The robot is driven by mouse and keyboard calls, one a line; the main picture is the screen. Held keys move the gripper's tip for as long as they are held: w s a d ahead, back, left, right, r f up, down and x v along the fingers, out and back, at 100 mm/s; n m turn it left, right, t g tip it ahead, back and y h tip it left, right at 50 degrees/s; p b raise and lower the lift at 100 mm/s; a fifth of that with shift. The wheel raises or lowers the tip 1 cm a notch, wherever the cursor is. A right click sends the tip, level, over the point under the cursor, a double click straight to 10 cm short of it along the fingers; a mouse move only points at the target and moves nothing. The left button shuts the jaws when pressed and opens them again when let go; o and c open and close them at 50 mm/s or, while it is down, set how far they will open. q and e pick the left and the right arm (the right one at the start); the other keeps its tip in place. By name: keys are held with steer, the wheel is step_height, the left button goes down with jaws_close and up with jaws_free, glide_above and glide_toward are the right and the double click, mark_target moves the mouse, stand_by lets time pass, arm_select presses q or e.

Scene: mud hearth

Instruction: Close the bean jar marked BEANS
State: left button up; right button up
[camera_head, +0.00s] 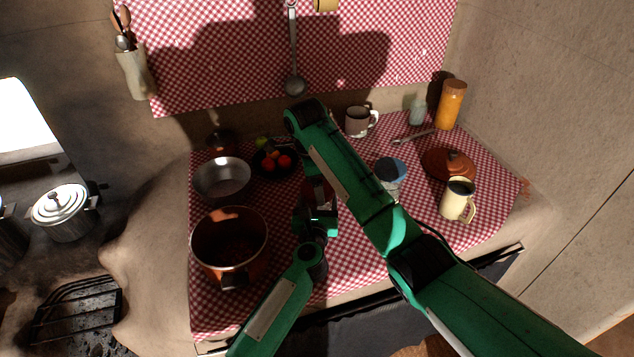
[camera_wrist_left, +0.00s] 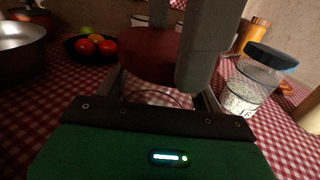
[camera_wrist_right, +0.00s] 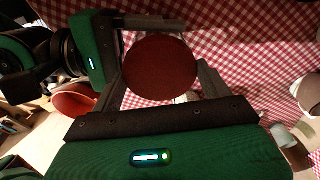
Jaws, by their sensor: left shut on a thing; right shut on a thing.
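A round dark red lid (camera_wrist_right: 160,68) is held between the fingers of my right gripper (camera_wrist_right: 162,80). It also shows in the left wrist view (camera_wrist_left: 155,55) and in part in the head view (camera_head: 317,190). My left gripper (camera_wrist_left: 160,92) is shut around a clear glass jar (camera_wrist_left: 158,98), upright on the cloth, mostly hidden behind the lid and fingers. The lid is over the jar; I cannot tell whether they touch. No BEANS marking is readable on this jar. My right gripper is hidden behind its arm in the head view.
A second glass jar (camera_wrist_left: 250,80) with a blue lid and label stands close by on the right. A copper pot (camera_head: 230,240), metal bowl (camera_head: 222,180) and fruit bowl (camera_head: 272,163) are left. A cream mug (camera_head: 457,199) and brown lidded dish (camera_head: 447,163) are right.

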steer(key=m, duration=0.6)
steer(key=shift+w+a+m+g, duration=0.1)
steer(key=shift+m+g, duration=0.2)
steer(key=shift+g, duration=0.1)
steer(key=m, duration=0.4)
steer(key=shift+m, duration=0.4)
steer(key=o, duration=0.9)
steer(key=shift+o, duration=0.2)
